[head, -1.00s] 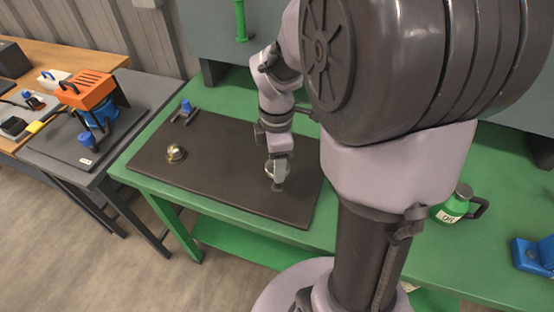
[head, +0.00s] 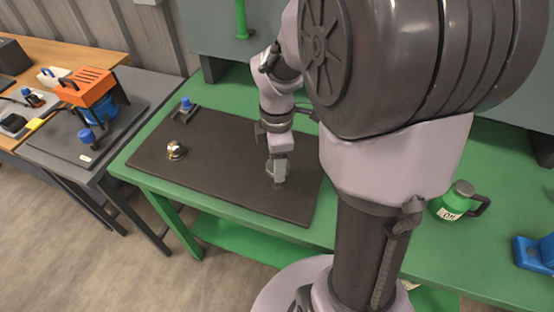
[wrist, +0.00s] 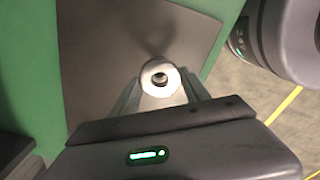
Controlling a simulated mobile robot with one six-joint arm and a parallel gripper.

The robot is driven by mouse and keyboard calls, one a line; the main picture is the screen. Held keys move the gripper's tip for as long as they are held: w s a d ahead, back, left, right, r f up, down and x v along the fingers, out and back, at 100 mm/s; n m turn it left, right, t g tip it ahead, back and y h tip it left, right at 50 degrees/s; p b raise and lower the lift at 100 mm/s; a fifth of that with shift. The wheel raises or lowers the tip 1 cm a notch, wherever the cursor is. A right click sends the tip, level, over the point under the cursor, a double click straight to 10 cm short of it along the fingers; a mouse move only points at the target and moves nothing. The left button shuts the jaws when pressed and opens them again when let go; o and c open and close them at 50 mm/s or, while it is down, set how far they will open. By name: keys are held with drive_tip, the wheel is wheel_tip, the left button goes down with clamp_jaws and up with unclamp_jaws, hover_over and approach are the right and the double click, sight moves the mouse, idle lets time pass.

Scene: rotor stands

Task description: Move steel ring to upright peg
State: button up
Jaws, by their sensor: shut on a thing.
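My gripper (head: 278,172) is low over the right part of the dark mat (head: 215,150), its fingers shut on the steel ring. In the wrist view the steel ring (wrist: 149,72) is a pale round piece between the fingertips (wrist: 160,90), with a small dark round shape in its middle. I cannot tell whether that is a peg end or the bare hole. A small metal stand (head: 175,150) with a bright, brassy part sits on the mat's left side, away from my gripper. Which piece is the upright peg is too small to tell.
A small stand with a blue knob (head: 185,104) is at the mat's back left corner. A green oil can (head: 453,202) and a blue object (head: 535,253) are on the green bench at right. The mat between my gripper and the metal stand is clear.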

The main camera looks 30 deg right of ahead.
drive_tip(key=shift+f, duration=0.2)
drive_tip(key=shift+f+b, duration=0.3)
drive_tip(key=shift+f, duration=0.05)
drive_tip(key=shift+f, duration=0.3)
drive_tip(key=shift+f+b, duration=0.85)
drive_tip(key=shift+f, duration=0.4)
drive_tip(key=shift+f, duration=0.15)
drive_tip(key=shift+f+b, duration=0.7)
drive_tip(key=shift+f, duration=0.25)
drive_tip(key=o, duration=1.8)
